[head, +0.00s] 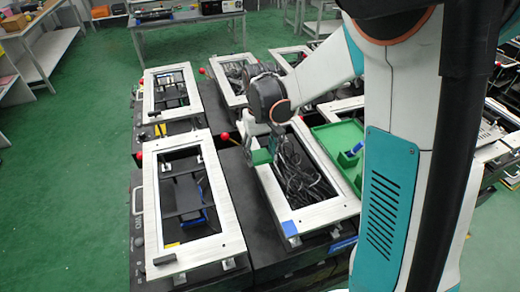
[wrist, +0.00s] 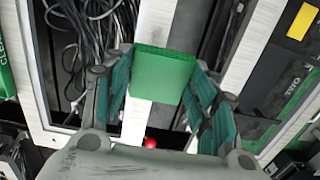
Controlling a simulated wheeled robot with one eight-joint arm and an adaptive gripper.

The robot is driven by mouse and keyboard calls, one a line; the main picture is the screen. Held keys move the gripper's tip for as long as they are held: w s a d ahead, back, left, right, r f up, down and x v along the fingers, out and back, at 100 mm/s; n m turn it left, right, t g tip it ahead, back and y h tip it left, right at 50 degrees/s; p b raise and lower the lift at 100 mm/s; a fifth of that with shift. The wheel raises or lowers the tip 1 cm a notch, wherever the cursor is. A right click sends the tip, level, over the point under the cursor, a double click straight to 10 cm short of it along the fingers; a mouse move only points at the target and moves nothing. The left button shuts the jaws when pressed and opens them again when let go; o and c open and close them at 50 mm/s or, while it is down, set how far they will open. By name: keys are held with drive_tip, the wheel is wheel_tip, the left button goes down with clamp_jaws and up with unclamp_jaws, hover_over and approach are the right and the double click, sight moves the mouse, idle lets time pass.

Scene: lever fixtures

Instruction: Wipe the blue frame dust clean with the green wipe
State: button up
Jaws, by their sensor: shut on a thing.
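My gripper (wrist: 160,88) is shut on the green wipe (wrist: 165,72), a flat-faced green block between its teal finger pads in the wrist view. In the head view my gripper (head: 260,152) is over the left rail of the middle white frame (head: 272,203), and the wipe is small and hard to make out there. A small blue patch (head: 289,229) lies at the near left corner of that same frame, nearer the camera than my gripper. I cannot tell in the wrist view whether the wipe touches the frame; no blue patch shows there.
Dark cables (head: 300,175) fill the middle frame's opening. A near left frame (head: 150,210) carries a yellow patch (head: 166,246) and a dark block (head: 164,260). A green tray (head: 340,138) is to the right. Red balls (head: 225,140) stand between the fixtures. Green floor is open at left.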

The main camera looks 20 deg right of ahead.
sight(260, 173)
wheel_tip(260, 173, down, 6)
drive_tip(key=b, duration=0.3)
drive_tip(key=shift+f, duration=0.1)
drive_tip(key=shift+s, duration=0.1)
drive_tip(key=shift+c, duration=0.3)
drive_tip(key=shift+s+f, duration=0.15)
drive_tip(key=shift+s, duration=1.9)
drive_tip(key=shift+w+f, duration=0.1)
drive_tip(key=shift+w, duration=1.4)
drive_tip(key=shift+w+r, duration=0.35)
drive_tip(key=shift+w, duration=0.45)
drive_tip(key=r, duration=0.1)
drive_tip(key=r+p, duration=0.2)
drive_tip(key=shift+s+r, duration=0.25)
drive_tip(key=shift+w+r, duration=0.15)
drive_tip(key=shift+r, duration=0.1)
drive_tip(key=shift+r+p, duration=1.4)
drive_tip(key=shift+r, duration=0.55)
